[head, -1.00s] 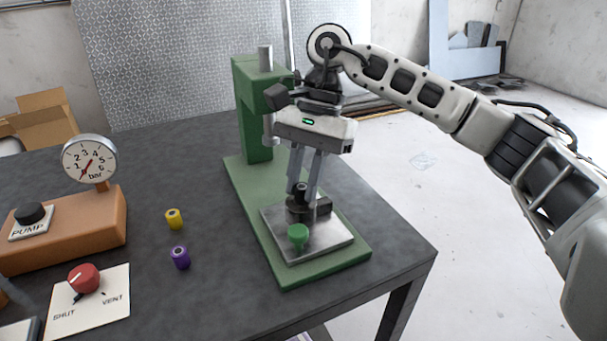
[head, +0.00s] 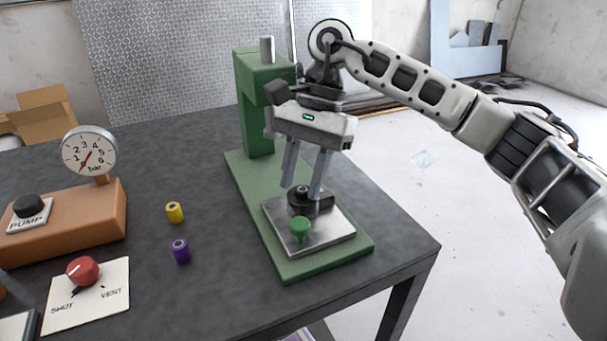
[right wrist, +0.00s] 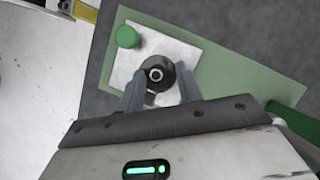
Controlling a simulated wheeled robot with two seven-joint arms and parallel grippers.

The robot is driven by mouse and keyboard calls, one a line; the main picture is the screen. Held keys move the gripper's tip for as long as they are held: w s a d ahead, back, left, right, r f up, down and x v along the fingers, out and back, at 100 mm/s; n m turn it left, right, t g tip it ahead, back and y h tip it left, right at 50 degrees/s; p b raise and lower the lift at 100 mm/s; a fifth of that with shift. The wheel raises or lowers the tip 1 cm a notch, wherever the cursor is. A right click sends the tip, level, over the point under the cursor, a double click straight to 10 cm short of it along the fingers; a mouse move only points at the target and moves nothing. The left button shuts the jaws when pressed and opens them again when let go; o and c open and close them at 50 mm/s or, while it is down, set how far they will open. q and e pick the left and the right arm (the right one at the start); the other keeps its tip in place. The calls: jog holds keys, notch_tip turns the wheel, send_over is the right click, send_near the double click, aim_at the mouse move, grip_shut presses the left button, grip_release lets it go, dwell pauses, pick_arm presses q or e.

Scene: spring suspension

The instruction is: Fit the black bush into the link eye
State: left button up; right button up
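The black bush (head: 302,190), with a pale centre hole, stands upright at the mouth of the dark link eye (head: 300,208). How deep it sits in the eye is not clear. In the right wrist view the bush (right wrist: 156,75) looks roughly centred on the eye. The link rests on a metal plate (head: 337,236) on the green press base (head: 290,272). My right gripper (head: 302,186) is open, its fingers pointing down and spread either side of the bush. The right wrist view shows the fingers (right wrist: 160,86) apart. My left gripper is not in view.
A green knob (head: 300,228) stands at the plate's front. The green press column (head: 255,125) rises behind. Yellow (head: 175,212) and purple (head: 181,251) bushes stand left on the dark table. Further left are the pump block with gauge (head: 90,152) and a red valve knob (head: 83,271).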

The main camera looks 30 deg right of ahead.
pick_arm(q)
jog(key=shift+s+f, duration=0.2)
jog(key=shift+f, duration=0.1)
pick_arm(e)
jog(key=shift+s+d+f, duration=0.1)
jog(key=shift+s+f, duration=0.2)
jog(key=shift+f, duration=0.3)
jog(key=shift+r, duration=0.15)
jog(key=shift+r+p, duration=0.3)
jog(key=shift+p, duration=0.15)
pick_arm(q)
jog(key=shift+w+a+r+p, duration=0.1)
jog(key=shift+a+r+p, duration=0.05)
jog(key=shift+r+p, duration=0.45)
pick_arm(e)
jog(key=v, duration=1.3)
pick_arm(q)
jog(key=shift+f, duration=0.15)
pick_arm(e)
jog(key=shift+w, duration=0.15)
